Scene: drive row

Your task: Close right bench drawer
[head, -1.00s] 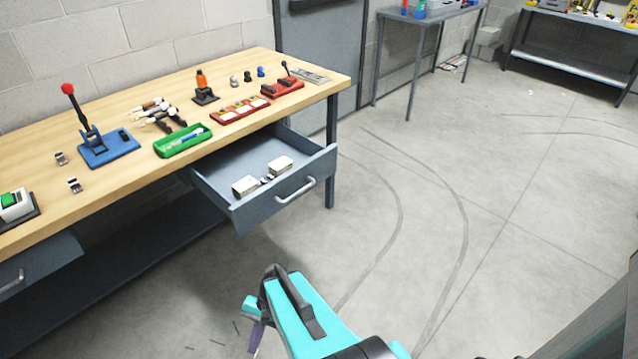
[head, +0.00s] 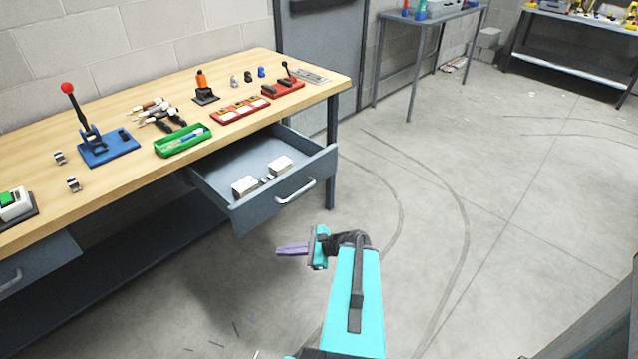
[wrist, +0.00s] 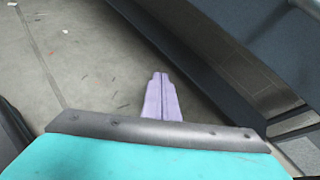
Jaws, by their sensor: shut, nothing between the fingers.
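The right bench drawer (head: 283,203) is pulled out from under the wooden workbench in the head view. It is grey-blue with a pale bar handle (head: 296,191) on its front. Two whitish boxes and a small metal part lie inside it. My gripper (head: 279,250) has purple fingers and is in front of and below the drawer, apart from it, pointing left. In the wrist view the fingers (wrist: 161,98) are together with nothing between them. A grey-blue panel runs along the right there; I cannot tell which part of the bench it is.
The workbench top (head: 100,185) holds a blue lever press, a green tray, red fixtures and small parts. A left drawer (head: 38,268) also stands out at the picture's left edge. The concrete floor (head: 480,220) to the right is clear.

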